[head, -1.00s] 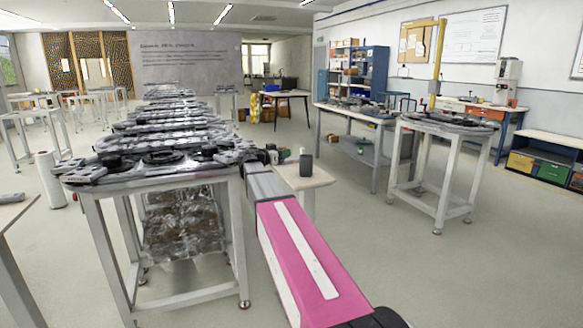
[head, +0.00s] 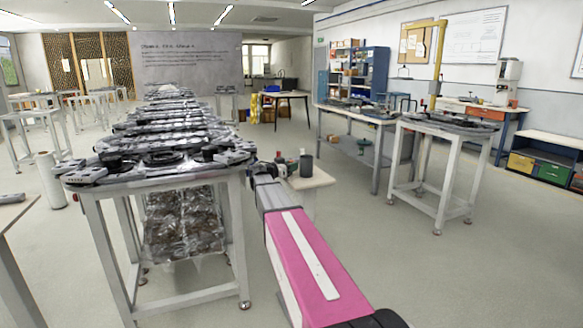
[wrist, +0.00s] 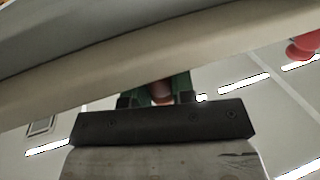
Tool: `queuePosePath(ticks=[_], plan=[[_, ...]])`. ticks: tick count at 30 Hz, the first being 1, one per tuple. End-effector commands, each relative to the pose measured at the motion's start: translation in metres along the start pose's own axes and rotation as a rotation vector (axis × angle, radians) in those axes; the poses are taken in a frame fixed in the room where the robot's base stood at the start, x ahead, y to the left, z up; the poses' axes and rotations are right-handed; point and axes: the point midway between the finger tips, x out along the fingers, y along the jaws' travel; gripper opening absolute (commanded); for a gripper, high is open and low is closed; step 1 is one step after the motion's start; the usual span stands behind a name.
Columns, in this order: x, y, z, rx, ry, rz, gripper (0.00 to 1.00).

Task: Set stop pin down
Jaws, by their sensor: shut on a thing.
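In the wrist view my gripper (wrist: 160,88) has dark green fingers closed around a small reddish-brown thing (wrist: 161,93), which I take for the stop pin. Only a small part of it shows between the fingers; the rest is hidden. In the head view my gripper (head: 281,162) is small and partly hidden at the far end of my pink arm, by the small light-topped table (head: 318,180). The pin cannot be made out clearly there. A pale slab edge (wrist: 110,85) crosses the wrist view close to the fingers; I cannot tell whether the pin touches it.
A dark grey cylinder (head: 306,165) stands on the small table, right of my gripper. A long, crowded metal-topped table (head: 150,178) lies left of my arm. Another stand (head: 440,126) is at the right. Floor between is clear. A red rounded thing (wrist: 303,47) shows in the wrist view.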

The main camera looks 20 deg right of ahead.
Motion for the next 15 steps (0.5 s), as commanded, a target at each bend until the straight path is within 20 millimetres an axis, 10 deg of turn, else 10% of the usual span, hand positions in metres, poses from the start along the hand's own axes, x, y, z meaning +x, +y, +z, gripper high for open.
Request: queuePosePath(ticks=[4,5,6,15], plan=[[0.0,-0.0001,0.0026,-0.001,0.0,0.0,0.0],[0.0,-0.0001,0.0026,-0.001,0.0,0.0,0.3],[-0.0001,0.0,0.0024,-0.001,0.0,0.0,0.34],[-0.0001,0.0,0.0003,0.0,0.0,0.0,0.34]])
